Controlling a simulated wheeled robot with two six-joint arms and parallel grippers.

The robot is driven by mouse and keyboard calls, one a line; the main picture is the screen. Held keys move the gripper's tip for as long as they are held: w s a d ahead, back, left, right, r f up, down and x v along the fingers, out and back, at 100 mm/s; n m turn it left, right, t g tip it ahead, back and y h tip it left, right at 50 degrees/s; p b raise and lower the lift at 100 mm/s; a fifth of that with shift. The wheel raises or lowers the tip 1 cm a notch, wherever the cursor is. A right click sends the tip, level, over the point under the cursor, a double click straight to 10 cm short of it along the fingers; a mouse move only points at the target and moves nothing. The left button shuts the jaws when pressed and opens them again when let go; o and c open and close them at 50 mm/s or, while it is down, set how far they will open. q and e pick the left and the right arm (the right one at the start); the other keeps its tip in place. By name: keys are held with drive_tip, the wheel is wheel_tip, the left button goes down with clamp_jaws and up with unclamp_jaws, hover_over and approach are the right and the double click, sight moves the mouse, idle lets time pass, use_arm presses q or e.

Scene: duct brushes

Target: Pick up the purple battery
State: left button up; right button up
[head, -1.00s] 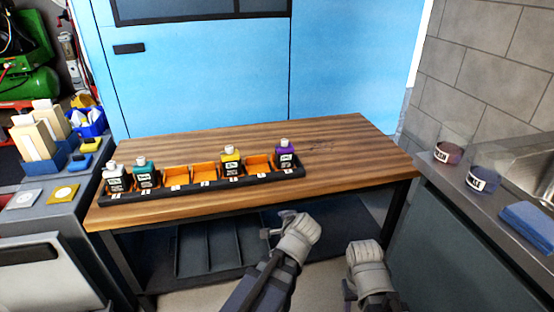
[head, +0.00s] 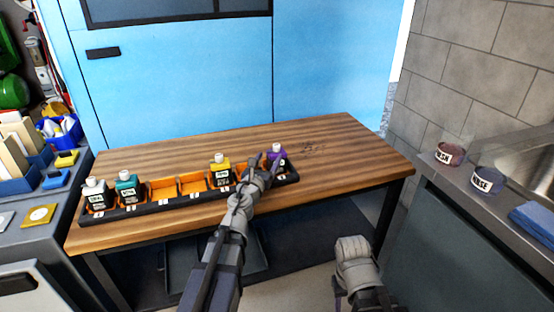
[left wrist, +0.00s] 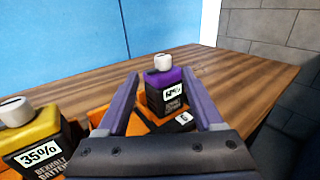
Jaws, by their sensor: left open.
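The purple battery (head: 278,155) stands upright at the right end of a black rack (head: 160,206) on the wooden table. It has a white cap and a percentage label. My left gripper (head: 262,165) is just in front of it and partly hides it. In the left wrist view the purple battery (left wrist: 168,92) shows between the two open fingers of my left gripper (left wrist: 160,92), and I see no clear contact. My right gripper (head: 345,285) hangs low in front of the table, at the right; its fingers are too small to read.
The rack also holds a yellow battery (head: 220,167), a teal battery (head: 127,187) and a white-and-black battery (head: 95,195), with empty orange slots between. The wooden table (head: 340,150) is bare right of the rack. A counter with two labelled jars (head: 487,181) stands at the right.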

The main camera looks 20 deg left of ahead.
sight(275, 148)
use_arm(q)
drive_tip(key=shift+w+m, duration=0.1)
drive_tip(key=shift+m, duration=0.2)
drive_tip(key=shift+w+d+r, duration=0.1)
drive_tip(key=shift+w+d, duration=0.1)
drive_tip(key=shift+w, duration=1.75)
drive_tip(key=shift+w+d, duration=0.15)
drive_tip(key=shift+w, duration=1.8)
drive_tip(key=shift+s, duration=0.1)
clamp_jaws()
